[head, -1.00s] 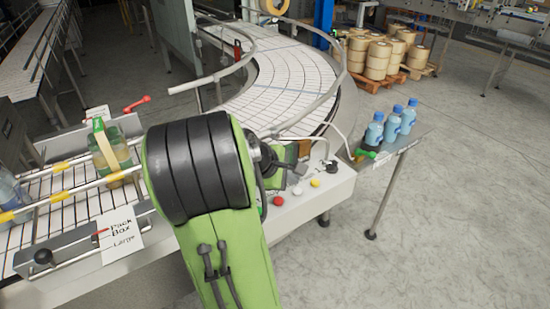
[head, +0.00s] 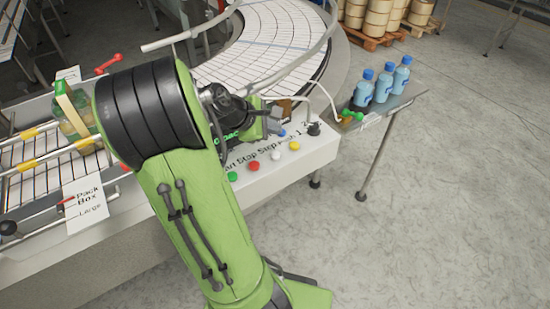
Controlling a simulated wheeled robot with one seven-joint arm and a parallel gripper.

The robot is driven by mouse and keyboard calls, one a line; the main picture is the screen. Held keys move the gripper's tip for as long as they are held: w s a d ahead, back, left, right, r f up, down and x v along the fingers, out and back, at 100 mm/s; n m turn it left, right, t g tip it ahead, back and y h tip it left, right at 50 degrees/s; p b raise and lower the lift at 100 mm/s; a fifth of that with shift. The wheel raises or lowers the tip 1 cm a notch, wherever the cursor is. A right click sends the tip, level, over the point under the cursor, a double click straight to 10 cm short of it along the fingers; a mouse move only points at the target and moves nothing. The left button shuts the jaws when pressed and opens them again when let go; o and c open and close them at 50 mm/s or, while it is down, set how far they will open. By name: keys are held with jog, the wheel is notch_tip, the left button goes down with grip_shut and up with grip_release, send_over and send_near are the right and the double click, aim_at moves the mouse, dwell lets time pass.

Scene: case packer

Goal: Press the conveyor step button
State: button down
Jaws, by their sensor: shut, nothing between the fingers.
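A row of buttons sits on the light panel at the edge of the conveyor: a green button (head: 232,176), a red button (head: 254,166), a white button (head: 275,155) and a yellow button (head: 294,146). Partly covered lettering behind them reads "Stop Step Ack". The white one appears to be at the "Step" word. A blue button (head: 282,133) and a black knob (head: 314,129) are farther back. My gripper (head: 275,121) is shut and empty, behind the row and seemingly above the panel. My wrist partly hides its fingers, and I see no contact with a button.
Blue bottles (head: 383,86) stand on a side shelf (head: 405,104) at right. A "Pack Box Large" sign (head: 88,205) is at left. The floor at right is clear.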

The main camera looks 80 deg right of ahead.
aim_at(273, 156)
notch_tip(273, 156, down, 6)
jog(key=b, duration=0.4)
jog(key=shift+r, duration=0.1)
jog(key=shift+f, duration=0.2)
dwell(1.4)
jog(key=shift+f, duration=0.4)
